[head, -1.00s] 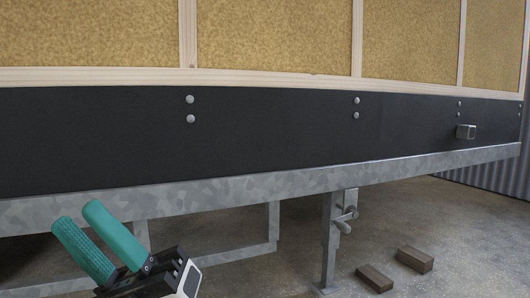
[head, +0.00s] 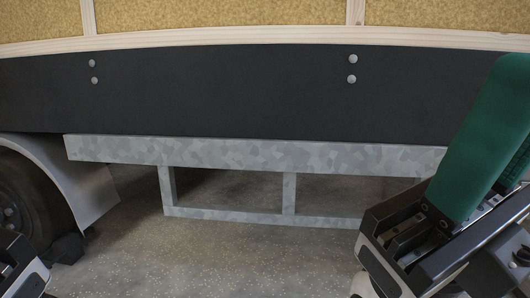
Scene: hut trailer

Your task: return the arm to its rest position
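My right gripper (head: 497,140) is at the right of the head view, with a wide green finger tilted up and to the right across the dark panel. A second finger shows only partly behind it, cut by the picture edge, so its opening is unclear. I see nothing held in it. Part of my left gripper (head: 20,268) shows in the bottom left corner, dark and grey. Its fingers are not visible.
The trailer's black side panel (head: 220,95) with bolts spans the view above a galvanized rail (head: 240,153) and a lower frame (head: 235,215). A wheel (head: 20,195) under a grey fender (head: 85,185) is at left, with a dark chock (head: 68,248). The floor (head: 200,262) is clear in the middle.

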